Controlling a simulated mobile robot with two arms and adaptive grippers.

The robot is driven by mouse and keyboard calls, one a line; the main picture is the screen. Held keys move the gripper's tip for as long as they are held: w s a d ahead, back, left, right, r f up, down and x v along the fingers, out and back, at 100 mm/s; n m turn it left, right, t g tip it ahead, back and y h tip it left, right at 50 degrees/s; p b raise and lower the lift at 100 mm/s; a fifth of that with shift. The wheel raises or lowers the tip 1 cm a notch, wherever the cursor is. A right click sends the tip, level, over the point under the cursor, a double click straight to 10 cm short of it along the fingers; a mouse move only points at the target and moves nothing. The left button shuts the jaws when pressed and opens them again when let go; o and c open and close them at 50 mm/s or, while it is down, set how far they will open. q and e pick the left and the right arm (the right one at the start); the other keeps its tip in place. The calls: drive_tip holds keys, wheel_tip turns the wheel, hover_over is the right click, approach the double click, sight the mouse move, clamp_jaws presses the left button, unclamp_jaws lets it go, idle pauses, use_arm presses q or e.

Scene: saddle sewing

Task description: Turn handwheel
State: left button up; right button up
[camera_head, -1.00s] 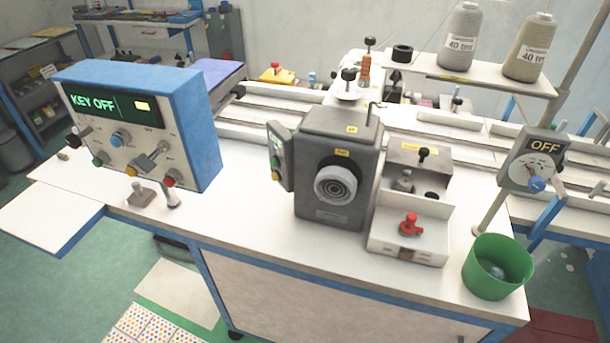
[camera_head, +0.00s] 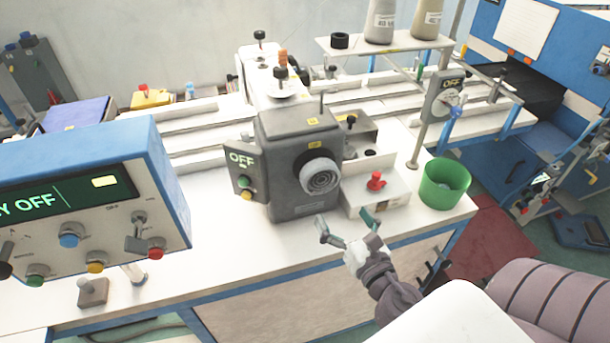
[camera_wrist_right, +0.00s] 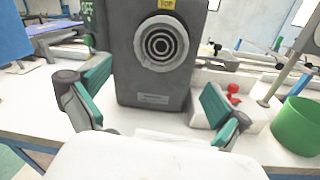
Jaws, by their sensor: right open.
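The handwheel (camera_head: 319,174) is a pale round knob with concentric rings on the front of the dark grey machine head (camera_head: 289,150). In the right wrist view the handwheel (camera_wrist_right: 161,43) faces me near the top middle, under a yellow "TOP" label. My right gripper (camera_head: 346,226) is open and empty at the table's front edge, below the handwheel and apart from it. Its two green-padded fingers (camera_wrist_right: 155,103) spread wide on either side in the wrist view. My left gripper is not in view.
A control box (camera_head: 80,200) reading "OFF" stands at the left. A white tray with a red knob (camera_head: 375,181) sits right of the machine head, beside a green bin (camera_head: 444,184). A small "OFF" panel (camera_head: 244,172) is on the head's left. Thread cones (camera_head: 381,20) stand behind.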

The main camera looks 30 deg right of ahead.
sight(323, 184)
drive_tip(key=w, duration=0.1)
drive_tip(key=w+d+p, duration=0.1)
drive_tip(key=w, duration=0.1)
drive_tip(key=w+p, duration=0.1)
drive_tip(key=w, duration=0.1)
drive_tip(key=shift+w+d+r, duration=0.1)
drive_tip(key=shift+d+r, duration=0.05)
drive_tip(key=shift+r, duration=0.1)
drive_tip(key=w, duration=0.2)
drive_tip(key=w+p, duration=0.1)
drive_tip(key=w, duration=0.1)
drive_tip(key=w+p, duration=0.1)
drive_tip(key=w, duration=0.1)
drive_tip(key=shift+d+f, duration=0.25)
drive_tip(key=shift+d, duration=0.1)
drive_tip(key=shift+w+d+f, duration=0.1)
drive_tip(key=shift+w+d, duration=0.05)
drive_tip(key=shift+w, duration=0.65)
drive_tip(key=c, duration=0.8)
